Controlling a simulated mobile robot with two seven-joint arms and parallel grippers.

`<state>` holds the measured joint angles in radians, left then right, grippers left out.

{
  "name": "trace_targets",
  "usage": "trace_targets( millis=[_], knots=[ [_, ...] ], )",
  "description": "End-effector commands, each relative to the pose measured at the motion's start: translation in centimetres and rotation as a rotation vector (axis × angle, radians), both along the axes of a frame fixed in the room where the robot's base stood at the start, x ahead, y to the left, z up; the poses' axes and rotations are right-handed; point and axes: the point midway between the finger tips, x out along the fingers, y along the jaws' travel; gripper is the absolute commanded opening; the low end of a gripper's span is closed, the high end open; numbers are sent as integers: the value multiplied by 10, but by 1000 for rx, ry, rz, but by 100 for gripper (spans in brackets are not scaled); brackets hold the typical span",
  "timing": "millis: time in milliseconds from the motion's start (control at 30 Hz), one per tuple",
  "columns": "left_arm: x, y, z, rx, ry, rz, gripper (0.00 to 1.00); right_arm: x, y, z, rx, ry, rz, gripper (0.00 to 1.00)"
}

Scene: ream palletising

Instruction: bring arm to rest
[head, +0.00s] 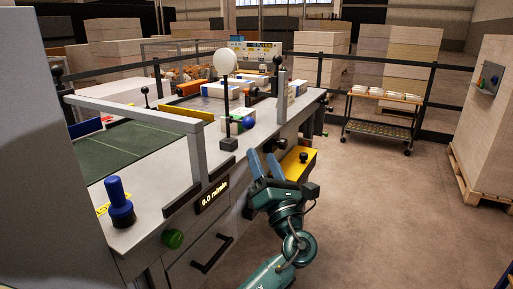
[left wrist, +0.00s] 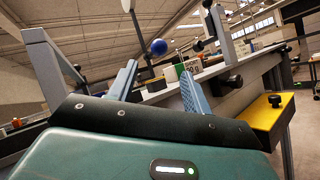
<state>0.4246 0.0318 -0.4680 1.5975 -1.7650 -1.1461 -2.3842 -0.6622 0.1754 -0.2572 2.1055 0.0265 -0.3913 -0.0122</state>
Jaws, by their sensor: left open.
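My left gripper (head: 264,162) is open and empty, beside the front edge of the grey machine table (head: 150,215) in the head view. Its two blue-grey fingers point up and stand apart. In the left wrist view the same gripper (left wrist: 157,74) shows both fingers with nothing between them; the machine's edge lies behind. My teal left arm comes up from the bottom of the head view. My right gripper is in neither view.
A yellow box with a black knob (head: 300,163) sticks out from the machine close right of my left gripper. A blue-topped handle (head: 119,205) stands on the table. A cart (head: 385,113) with white stacks stands at the back right. The floor (head: 390,210) between is clear.

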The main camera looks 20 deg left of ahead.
Motion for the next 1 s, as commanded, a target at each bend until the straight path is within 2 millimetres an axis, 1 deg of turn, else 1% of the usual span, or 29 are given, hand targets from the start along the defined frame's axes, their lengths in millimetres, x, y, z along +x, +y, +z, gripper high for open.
trace_targets(
  millis=[33, 200, 400, 633, 733, 767, 867, 967, 1000],
  knots=[
    [-4, -4, -5, -2, 1, -1, 50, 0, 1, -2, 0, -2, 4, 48],
    [-11, -11, -10, -1, 0, 0, 50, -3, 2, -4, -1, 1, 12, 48],
    [-12, -12, -9, -1, 0, 0, 50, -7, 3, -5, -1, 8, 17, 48],
    [-12, -12, -9, 0, 0, 0, 50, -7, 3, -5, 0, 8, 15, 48],
    [-11, -11, -15, -25, 3, -20, 50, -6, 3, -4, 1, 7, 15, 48],
    [-11, -10, -21, -47, 8, -39, 50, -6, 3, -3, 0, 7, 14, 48],
    [-9, -5, -57, -210, 22, -157, 50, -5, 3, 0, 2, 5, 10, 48],
    [-15, -2, -115, -524, 26, -326, 50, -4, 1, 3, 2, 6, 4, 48],
    [-20, -2, -142, -683, 20, -387, 50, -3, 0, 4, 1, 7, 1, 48]
  ],
)
